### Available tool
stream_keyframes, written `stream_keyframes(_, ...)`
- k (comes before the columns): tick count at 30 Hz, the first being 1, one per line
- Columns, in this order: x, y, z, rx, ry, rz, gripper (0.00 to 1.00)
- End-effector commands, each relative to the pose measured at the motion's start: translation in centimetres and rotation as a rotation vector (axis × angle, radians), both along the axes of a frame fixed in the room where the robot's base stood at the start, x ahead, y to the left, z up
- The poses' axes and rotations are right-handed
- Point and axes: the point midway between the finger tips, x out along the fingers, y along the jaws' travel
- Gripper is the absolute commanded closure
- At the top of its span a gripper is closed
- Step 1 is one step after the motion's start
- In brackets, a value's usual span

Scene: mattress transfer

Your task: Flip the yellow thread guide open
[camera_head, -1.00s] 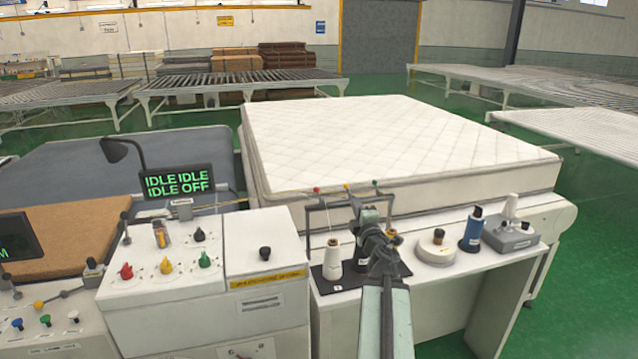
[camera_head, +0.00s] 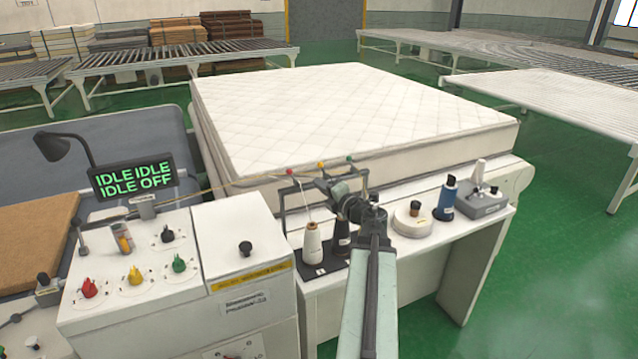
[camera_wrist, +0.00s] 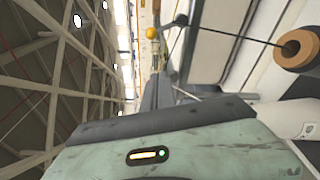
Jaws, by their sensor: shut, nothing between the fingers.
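The yellow thread guide (camera_head: 320,165) is a small yellow knob on the top bar of the dark thread stand (camera_head: 282,210), between a red knob (camera_head: 290,172) and a green knob (camera_head: 349,159). In the wrist view the yellow knob (camera_wrist: 152,33) shows just past my gripper tips. My gripper (camera_head: 322,183) is shut and empty, just below the yellow guide. I cannot tell whether it touches the guide. My arm hides part of the stand's right side.
A white thread cone (camera_head: 312,244) and a dark cone (camera_head: 341,238) stand under the bar. A round white base (camera_head: 413,224), a blue spool (camera_head: 447,198) and a grey device (camera_head: 481,203) are to the right. A control cabinet (camera_head: 245,225) is left; the mattress (camera_head: 350,115) lies behind.

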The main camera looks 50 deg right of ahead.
Motion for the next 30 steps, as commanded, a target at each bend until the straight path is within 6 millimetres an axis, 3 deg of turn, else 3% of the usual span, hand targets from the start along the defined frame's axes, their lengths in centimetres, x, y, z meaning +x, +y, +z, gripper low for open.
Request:
stream_keyframes(12,8.7,-2.0,-0.5,0.001,0.000,0.003,1.00)
stream_keyframes(19,6.5,-4.8,0.8,0.000,-0.001,0.001,1.00)
stream_keyframes(30,6.5,-4.5,0.7,0.001,0.000,0.007,1.00)
